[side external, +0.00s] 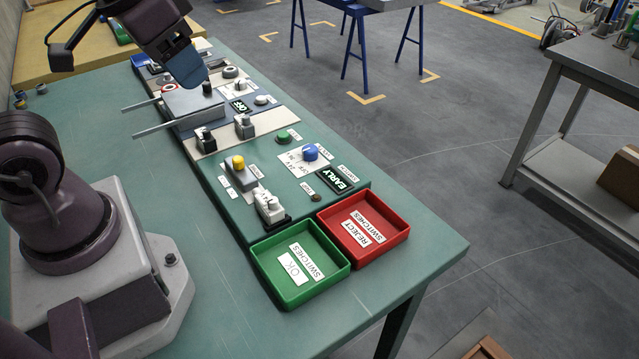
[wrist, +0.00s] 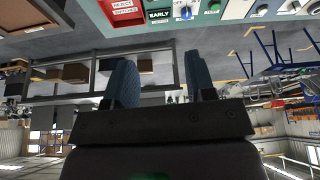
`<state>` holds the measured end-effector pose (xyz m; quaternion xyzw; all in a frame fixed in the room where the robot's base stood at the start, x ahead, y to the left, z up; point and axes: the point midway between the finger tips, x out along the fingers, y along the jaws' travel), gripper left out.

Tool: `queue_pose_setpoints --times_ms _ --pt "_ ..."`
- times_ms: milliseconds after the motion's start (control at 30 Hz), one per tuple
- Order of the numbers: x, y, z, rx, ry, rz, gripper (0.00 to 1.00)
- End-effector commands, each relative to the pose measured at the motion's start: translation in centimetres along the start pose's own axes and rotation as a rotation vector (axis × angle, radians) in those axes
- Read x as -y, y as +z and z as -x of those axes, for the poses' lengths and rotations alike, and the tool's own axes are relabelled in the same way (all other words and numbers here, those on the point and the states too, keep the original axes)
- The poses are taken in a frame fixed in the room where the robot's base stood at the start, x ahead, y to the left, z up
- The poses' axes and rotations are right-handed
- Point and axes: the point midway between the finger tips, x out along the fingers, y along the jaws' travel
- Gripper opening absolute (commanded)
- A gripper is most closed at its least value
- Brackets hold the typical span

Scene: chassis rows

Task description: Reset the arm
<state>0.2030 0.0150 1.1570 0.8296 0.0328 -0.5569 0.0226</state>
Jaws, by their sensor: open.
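My gripper (side external: 188,68) is at the upper left in the side external view, raised over the far part of the panel rows. In the wrist view my gripper (wrist: 164,85) shows two blue fingers standing apart with nothing between them. The wrist camera looks out across the room, with the panel along the top edge. A grey box with two metal rods (side external: 194,104) sits on the panel just below my gripper in the side external view. I cannot tell the exact height between them.
A green tray (side external: 262,262) and a red tray (side external: 401,233) stand at the panel's near end. The panel carries several switches, a blue knob (side external: 310,152) and an EARLY sign (side external: 342,179). The green table (side external: 185,240) is clear between my base and the panel.

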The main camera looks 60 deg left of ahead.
Motion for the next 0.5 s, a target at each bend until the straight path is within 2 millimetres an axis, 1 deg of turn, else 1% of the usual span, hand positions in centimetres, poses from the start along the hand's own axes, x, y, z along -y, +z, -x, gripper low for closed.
queue_pose_setpoints --times_ms 33,100,200,500 --pt "-0.5 0.1 0.8 -0.040 0.011 -0.025 0.50" --pt "-1.0 0.1 1.5 -0.076 0.022 -0.046 0.50" --pt "-1.4 0.1 2.1 -0.105 0.032 -0.067 0.50" --pt "-1.5 0.0 2.1 -0.103 0.034 -0.073 0.50"
